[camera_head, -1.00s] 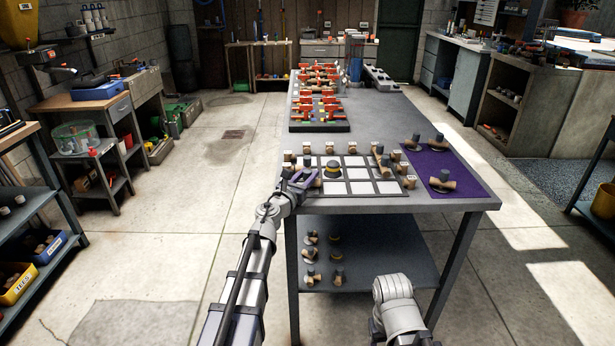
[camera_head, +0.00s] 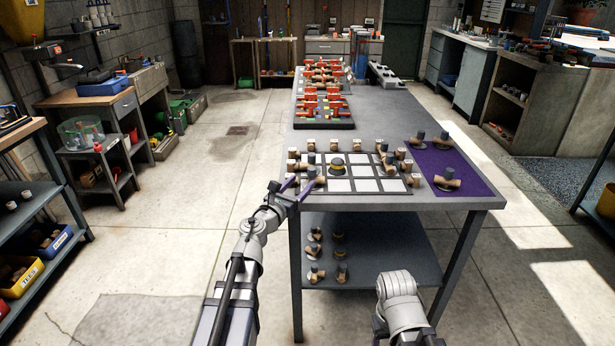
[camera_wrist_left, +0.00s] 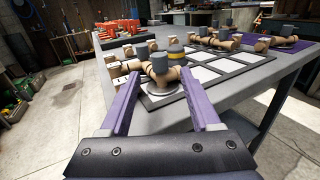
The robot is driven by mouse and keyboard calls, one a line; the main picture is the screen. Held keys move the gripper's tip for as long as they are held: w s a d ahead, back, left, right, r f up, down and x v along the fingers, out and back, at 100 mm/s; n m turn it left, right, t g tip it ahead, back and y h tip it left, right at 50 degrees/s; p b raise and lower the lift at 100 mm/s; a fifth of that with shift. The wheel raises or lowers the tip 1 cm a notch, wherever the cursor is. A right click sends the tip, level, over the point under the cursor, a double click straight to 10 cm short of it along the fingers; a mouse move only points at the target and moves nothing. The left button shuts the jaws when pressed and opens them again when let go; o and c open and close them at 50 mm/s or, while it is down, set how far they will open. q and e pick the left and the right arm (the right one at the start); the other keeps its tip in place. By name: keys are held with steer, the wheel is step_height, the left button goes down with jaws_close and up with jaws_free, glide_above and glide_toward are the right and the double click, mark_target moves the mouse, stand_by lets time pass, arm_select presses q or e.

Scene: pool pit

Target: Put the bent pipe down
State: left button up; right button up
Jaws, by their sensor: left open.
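The bent pipe (camera_head: 312,174), tan with a dark grey cap, stands on the near left cell of the white-celled board (camera_head: 369,186). In the left wrist view the bent pipe (camera_wrist_left: 160,70) stands upright on a round pale base, just beyond and between the fingertips. My left gripper (camera_head: 303,185) is open, its purple fingers either side of the pipe's near side; in the left wrist view the gripper (camera_wrist_left: 160,88) shows a gap around it. I cannot tell if a finger touches it. My right gripper is out of view; only my right arm shows.
A black and yellow capped piece (camera_head: 338,166) stands on the board, and another bent pipe (camera_head: 386,168) is at its right part. Several tan pieces line the far edge. A purple mat (camera_head: 465,180) with pipe pieces lies right. A red-parts rack (camera_head: 325,115) stands behind.

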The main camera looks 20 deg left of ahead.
arm_select(q)
steer(key=s, duration=0.4)
steer(key=shift+a, duration=0.4)
steer(key=shift+o, duration=0.4)
steer(key=shift+w, duration=0.1)
stand_by(0.6)
